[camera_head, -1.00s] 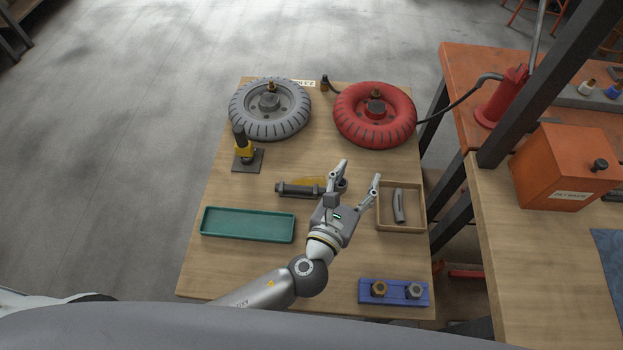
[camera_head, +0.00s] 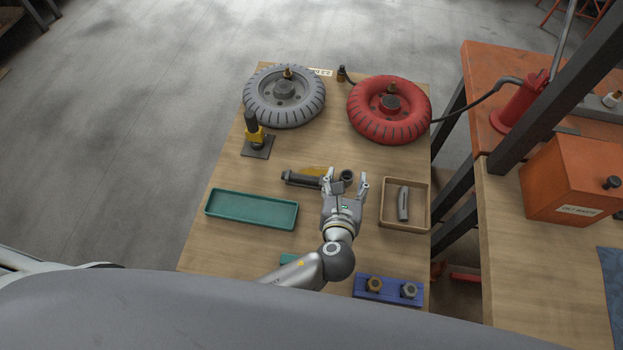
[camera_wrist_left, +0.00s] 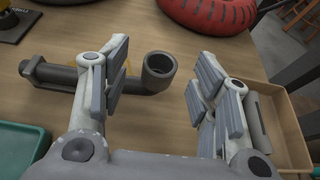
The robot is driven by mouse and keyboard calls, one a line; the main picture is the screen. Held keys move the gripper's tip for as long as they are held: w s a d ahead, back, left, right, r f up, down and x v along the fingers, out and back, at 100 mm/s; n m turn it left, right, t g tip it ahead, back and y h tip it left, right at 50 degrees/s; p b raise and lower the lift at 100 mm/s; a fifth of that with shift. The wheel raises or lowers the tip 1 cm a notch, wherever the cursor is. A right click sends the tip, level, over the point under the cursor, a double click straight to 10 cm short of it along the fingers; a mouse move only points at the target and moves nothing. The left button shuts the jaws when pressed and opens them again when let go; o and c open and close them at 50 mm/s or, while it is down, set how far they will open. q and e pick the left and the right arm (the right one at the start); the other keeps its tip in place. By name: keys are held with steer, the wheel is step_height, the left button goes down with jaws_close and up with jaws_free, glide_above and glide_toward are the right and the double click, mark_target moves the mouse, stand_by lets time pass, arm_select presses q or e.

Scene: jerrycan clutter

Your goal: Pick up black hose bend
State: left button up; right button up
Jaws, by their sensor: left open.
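The black hose bend (camera_head: 305,180) lies on the wooden table in the head view, a dark tube with an upturned, open round end. In the left wrist view that open end (camera_wrist_left: 158,70) shows between and just beyond my fingers, and one finger hides part of the tube. My left gripper (camera_head: 346,178) is open and empty, its fingers pointing toward the back of the table, one on each side of the upturned end. I cannot tell whether a finger touches it. My right gripper is not in view.
A tan box (camera_head: 427,205) with a grey piece stands close right of the gripper; a teal tray (camera_head: 250,209) lies left. A yellow item shows behind the tube. Grey (camera_head: 285,96) and red (camera_head: 389,110) wheels lie at the back. A blue block (camera_head: 390,290) with nuts is in front.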

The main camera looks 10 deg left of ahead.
mark_target(348, 173)
arm_select(q)
steer(key=x, duration=0.3)
steer(key=shift+w+f, duration=0.15)
steer(key=shift+f, duration=0.1)
steer(key=shift+c, duration=0.2)
steer(key=shift+r, duration=0.1)
jaws_close()
